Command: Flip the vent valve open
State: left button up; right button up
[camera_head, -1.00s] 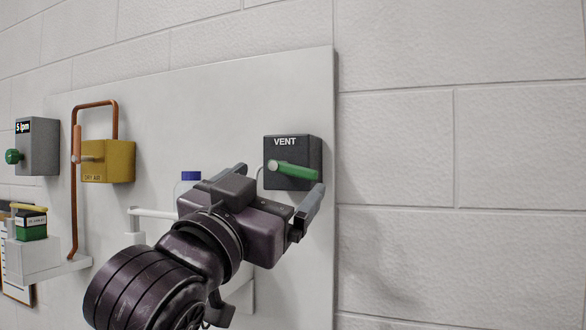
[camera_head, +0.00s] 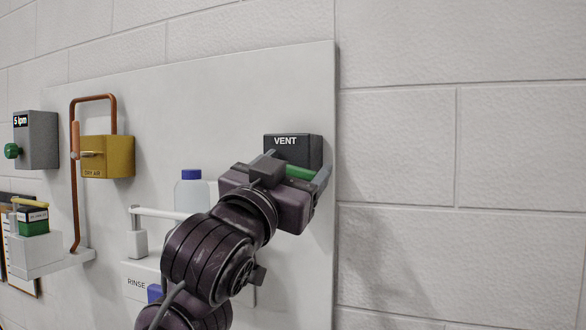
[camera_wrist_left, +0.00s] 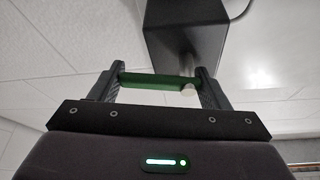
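The vent valve (camera_head: 305,148) is a dark box marked VENT near the right edge of the white panel. Its green lever (camera_head: 301,172) lies roughly level across the box's front, partly hidden by my left gripper (camera_head: 297,164). In the left wrist view the green lever (camera_wrist_left: 150,82) spans the space between the spread fingers of the left gripper (camera_wrist_left: 157,83), with a pale round pivot (camera_wrist_left: 188,90) near the right finger. The dark box (camera_wrist_left: 183,35) is beyond it. The left gripper is open around the lever; finger contact is unclear. My right gripper is not in view.
A yellow DRY AIR valve (camera_head: 108,157) with a copper pipe (camera_head: 73,205) and a grey 5 lpm box (camera_head: 42,140) are at left. A blue-capped bottle (camera_head: 192,194) and a white RINSE box (camera_head: 136,284) are near my arm. The wall at right is clear.

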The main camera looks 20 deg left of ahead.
pick_arm(q)
jog(key=c, duration=0.3)
jog(key=n+y+b, duration=0.1)
jog(key=n+b, duration=0.1)
jog(key=b, duration=0.1)
jog(key=shift+n, duration=0.4)
jog(key=shift+c, duration=0.2)
jog(key=shift+r+n+y+b, duration=0.3)
jog(key=shift+n+y+b, duration=0.2)
jog(key=shift+n+b, duration=0.25)
jog(key=o, duration=1)
